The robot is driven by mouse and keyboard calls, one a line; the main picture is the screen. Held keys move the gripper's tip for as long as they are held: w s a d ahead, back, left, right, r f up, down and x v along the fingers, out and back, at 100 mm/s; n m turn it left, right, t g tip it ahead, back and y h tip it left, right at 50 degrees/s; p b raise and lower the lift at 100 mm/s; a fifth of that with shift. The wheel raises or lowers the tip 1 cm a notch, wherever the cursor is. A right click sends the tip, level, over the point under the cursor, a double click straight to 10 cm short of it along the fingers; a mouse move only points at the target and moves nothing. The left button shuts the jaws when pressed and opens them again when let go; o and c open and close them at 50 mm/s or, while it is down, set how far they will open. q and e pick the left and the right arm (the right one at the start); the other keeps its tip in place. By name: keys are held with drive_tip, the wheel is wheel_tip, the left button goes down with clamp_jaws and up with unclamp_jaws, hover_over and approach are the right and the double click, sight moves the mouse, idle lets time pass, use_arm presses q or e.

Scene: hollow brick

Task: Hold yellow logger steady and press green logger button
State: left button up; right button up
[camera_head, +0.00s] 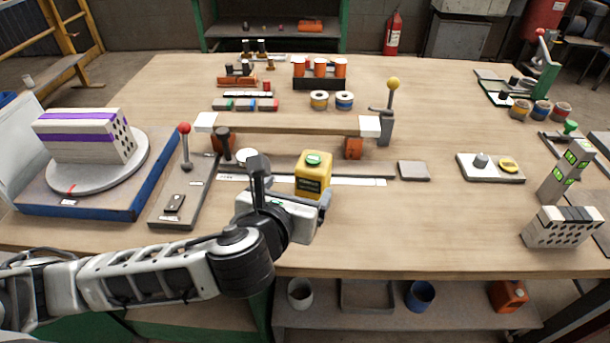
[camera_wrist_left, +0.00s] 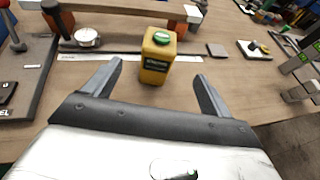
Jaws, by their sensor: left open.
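The yellow logger (camera_head: 313,178) stands upright on the table near the middle, with a green button (camera_head: 313,158) on its top and a dark label on its front. It also shows in the left wrist view (camera_wrist_left: 157,60), with its green button (camera_wrist_left: 161,38) facing up. My left gripper (camera_wrist_left: 160,85) is open and empty. Its two fingers point toward the logger, one to each side of it in the picture, and the logger appears just beyond the fingertips. In the head view my left wrist partly hides the area in front of the logger. My right gripper is not in view.
A white ruler strip (camera_head: 358,182) lies behind the logger. A beam (camera_head: 285,124) on orange blocks stands farther back. A panel with a red-knobbed lever (camera_head: 185,150) is at left, a flat grey plate (camera_head: 414,171) at right.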

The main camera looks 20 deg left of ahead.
sight(315, 165)
use_arm(q)
drive_tip(key=b+x, duration=0.1)
drive_tip(key=x, duration=1.3)
drive_tip(key=shift+w+f, duration=0.25)
drive_tip(key=shift+w, duration=0.05)
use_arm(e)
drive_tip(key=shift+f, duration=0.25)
use_arm(q)
drive_tip(key=c, duration=1.2)
drive_tip(key=shift+c, duration=0.3)
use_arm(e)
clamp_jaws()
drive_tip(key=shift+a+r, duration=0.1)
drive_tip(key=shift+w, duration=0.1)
